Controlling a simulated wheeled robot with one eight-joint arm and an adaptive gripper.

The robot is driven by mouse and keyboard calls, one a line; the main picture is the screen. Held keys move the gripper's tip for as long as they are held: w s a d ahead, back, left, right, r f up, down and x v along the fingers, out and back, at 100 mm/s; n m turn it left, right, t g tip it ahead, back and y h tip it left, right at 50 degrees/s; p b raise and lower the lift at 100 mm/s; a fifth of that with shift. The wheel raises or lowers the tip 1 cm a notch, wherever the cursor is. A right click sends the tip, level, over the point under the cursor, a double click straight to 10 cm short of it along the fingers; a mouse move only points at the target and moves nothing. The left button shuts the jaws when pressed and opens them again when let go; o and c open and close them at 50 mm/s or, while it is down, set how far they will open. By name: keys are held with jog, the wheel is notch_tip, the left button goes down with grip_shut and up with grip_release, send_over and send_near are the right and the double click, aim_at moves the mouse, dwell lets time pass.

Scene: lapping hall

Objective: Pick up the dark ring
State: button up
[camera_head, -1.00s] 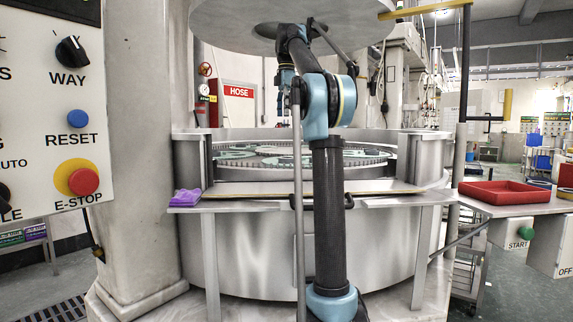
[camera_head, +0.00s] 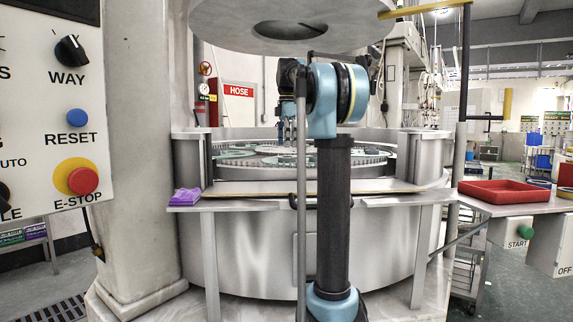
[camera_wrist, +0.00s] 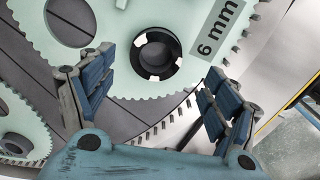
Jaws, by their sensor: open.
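The dark ring (camera_wrist: 178,52) sits in a round hole of a pale green toothed carrier (camera_wrist: 215,22) marked "6 mm", as the wrist view shows. It looks black, with a few pale patches on it. My gripper (camera_wrist: 158,72) is open, with one blue-padded finger on each side of the picture. The ring lies beyond the fingertips, roughly midway between them, and nothing is held. In the head view my gripper (camera_head: 286,128) hangs low over the round machine plate, partly behind my arm. The ring cannot be made out there.
The machine's toothed rim (camera_head: 240,175) surrounds several carriers. A large round upper plate (camera_head: 235,25) hangs above. A purple packet (camera_head: 185,196) lies on the front shelf. A red tray (camera_head: 490,192) stands on a table at right, and a control panel (camera_head: 50,125) is at left.

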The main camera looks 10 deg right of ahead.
aim_at(287, 160)
jog(key=shift+w+f, duration=0.15)
jog(key=shift+f, duration=1.15)
jog(key=shift+w+f, duration=0.15)
jog(key=shift+f, duration=1.15)
jog(key=shift+c, duration=0.5)
jog(key=c, duration=1.1)
